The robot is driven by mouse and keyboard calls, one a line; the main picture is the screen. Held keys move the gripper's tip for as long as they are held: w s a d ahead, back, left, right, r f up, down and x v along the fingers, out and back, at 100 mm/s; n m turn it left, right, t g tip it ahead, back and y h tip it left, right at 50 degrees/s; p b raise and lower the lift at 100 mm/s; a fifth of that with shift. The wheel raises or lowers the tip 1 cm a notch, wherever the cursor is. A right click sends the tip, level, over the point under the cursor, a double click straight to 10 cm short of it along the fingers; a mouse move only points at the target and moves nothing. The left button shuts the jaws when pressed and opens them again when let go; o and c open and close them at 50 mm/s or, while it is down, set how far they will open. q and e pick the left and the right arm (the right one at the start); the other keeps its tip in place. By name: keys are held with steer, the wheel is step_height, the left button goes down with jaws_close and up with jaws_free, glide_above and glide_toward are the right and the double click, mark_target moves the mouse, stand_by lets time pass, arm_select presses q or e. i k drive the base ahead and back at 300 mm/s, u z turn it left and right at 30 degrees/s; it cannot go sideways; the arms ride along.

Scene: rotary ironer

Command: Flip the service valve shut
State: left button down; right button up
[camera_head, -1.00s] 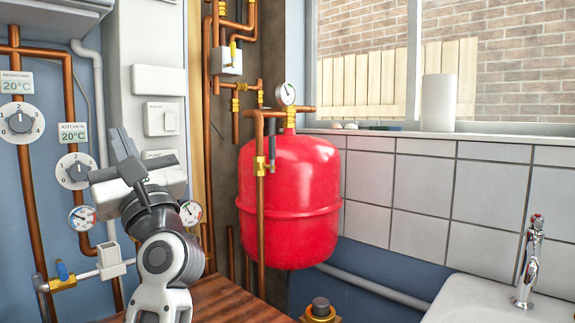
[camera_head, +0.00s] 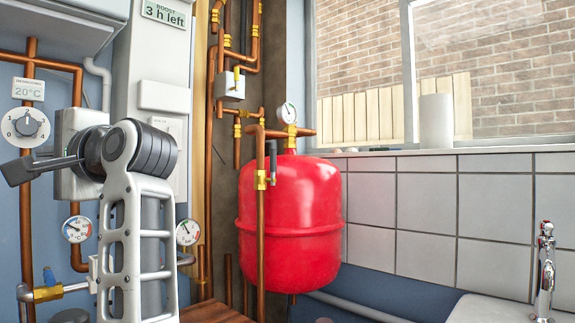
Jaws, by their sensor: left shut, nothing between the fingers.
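No valve in view has a label that I can read as the service valve. A brass valve with a grey lever (camera_head: 272,158) sits on the copper pipe in front of the red tank (camera_head: 310,210); its lever stands upright, along the pipe. A brass valve with a blue handle (camera_head: 48,279) is at the lower left. A yellow-levered valve (camera_head: 236,76) is higher up the pipes. My left gripper (camera_head: 14,173) is at the far left, shut and empty, pointing left, apart from these valves. My left arm hides part of the wall behind it. My right gripper is out of view.
A round dial (camera_head: 24,127) and a gauge (camera_head: 77,229) are close to my left gripper. A pressure gauge (camera_head: 287,113) tops the red tank. A chrome tap (camera_head: 543,270) stands at the right. A white cylinder (camera_head: 436,120) stands on the sill.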

mark_target(272, 181)
steer(key=z, duration=0.6)
steer(key=k, duration=1.35)
steer(key=z, duration=0.3)
steer(key=i, duration=0.4)
steer(key=u, duration=0.65)
steer(key=i, duration=0.95)
steer(key=z, duration=0.65)
steer(key=i, duration=0.45)
steer(key=z, duration=0.45)
